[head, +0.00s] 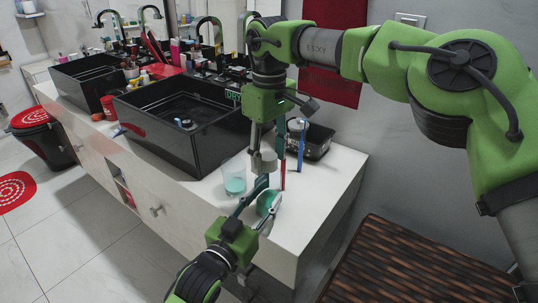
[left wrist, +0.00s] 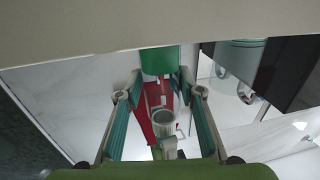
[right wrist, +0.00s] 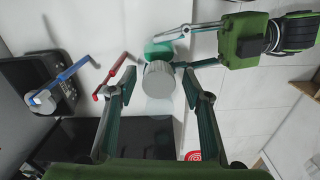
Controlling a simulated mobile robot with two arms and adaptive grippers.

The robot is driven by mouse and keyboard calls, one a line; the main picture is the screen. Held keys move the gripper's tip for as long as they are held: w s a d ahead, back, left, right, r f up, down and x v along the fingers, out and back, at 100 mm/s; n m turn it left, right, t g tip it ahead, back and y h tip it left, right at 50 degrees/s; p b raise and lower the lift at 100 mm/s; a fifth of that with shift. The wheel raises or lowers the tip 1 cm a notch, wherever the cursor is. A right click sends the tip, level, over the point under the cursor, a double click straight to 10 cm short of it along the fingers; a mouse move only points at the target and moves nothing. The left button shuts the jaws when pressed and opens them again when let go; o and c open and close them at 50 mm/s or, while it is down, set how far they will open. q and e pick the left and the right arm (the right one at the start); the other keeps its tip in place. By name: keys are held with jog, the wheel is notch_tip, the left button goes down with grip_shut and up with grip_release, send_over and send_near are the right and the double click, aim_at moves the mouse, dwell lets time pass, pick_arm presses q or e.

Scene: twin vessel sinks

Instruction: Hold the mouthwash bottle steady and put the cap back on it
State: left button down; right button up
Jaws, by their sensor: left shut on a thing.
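The teal mouthwash bottle (head: 266,204) is at the near edge of the white counter. My left gripper (head: 264,196) is shut around it; it also shows between the fingers in the left wrist view (left wrist: 158,61). I cannot tell whether its base touches the counter. My right gripper (head: 262,150) points down above the bottle and is shut on the grey cap (head: 264,163). In the left wrist view the cap (left wrist: 166,122) is apart from the bottle's teal body. In the right wrist view the cap (right wrist: 159,80) partly covers the bottle (right wrist: 158,50).
A clear cup with teal liquid (head: 234,178) stands left of the bottle. The black sink (head: 215,140) is further left. Clear counter lies to the right.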

jog(key=shift+d+r, duration=0.1)
jog(key=shift+r, duration=2.15)
jog(key=shift+c, duration=0.5)
